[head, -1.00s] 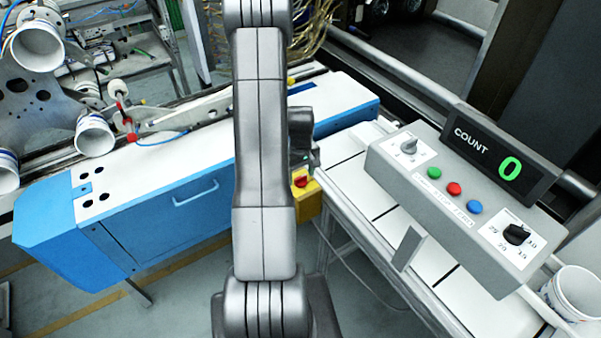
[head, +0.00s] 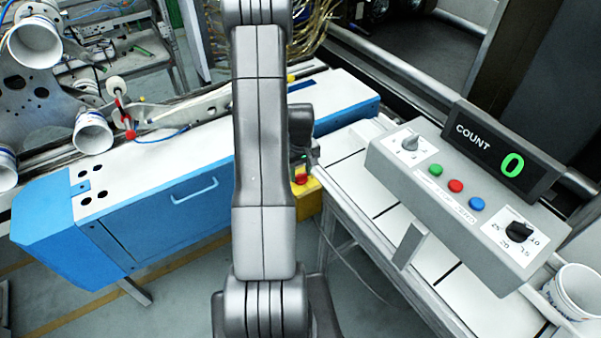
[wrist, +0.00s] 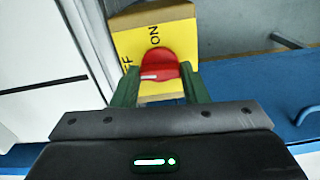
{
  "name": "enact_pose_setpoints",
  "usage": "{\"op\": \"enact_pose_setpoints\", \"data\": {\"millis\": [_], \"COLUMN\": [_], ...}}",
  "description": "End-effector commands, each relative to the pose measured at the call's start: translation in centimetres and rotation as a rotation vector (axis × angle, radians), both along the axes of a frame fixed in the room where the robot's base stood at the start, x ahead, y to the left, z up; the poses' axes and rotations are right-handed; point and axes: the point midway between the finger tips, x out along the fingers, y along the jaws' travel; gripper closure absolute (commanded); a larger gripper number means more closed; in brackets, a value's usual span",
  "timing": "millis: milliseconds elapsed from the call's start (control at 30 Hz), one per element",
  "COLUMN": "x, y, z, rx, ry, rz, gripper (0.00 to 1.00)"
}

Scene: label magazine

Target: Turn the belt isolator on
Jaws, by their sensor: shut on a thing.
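The belt isolator is a yellow box (head: 308,203) with a red knob (head: 301,178), below the blue machine's right part in the head view. In the wrist view, the yellow face (wrist: 185,40) bears black ON lettering above the red knob (wrist: 160,62) and partly hidden lettering ending in F at its left. A white mark on the knob lies to its left side, on the side of that lettering. My gripper (wrist: 158,80) has its green fingers on both sides of the knob, shut on it. In the head view, my arm hides part of the box.
A grey control console (head: 450,190) with buttons, dials and a count display reading 0 stands at the right on a white-topped table (head: 430,262). The blue machine (head: 150,225) lies left of and behind the isolator. A white cup (head: 575,290) is at the lower right.

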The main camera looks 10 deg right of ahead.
Motion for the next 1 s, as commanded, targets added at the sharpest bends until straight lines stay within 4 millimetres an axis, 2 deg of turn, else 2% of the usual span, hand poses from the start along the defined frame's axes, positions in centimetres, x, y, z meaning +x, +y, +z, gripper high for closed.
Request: {"op": "enact_pose_setpoints", "data": {"millis": [1000], "x": [0.12], "y": [-0.04], "z": [-0.16], "rx": [0.0], "ry": [-0.004], "rz": [-0.916], "gripper": [0.83]}}
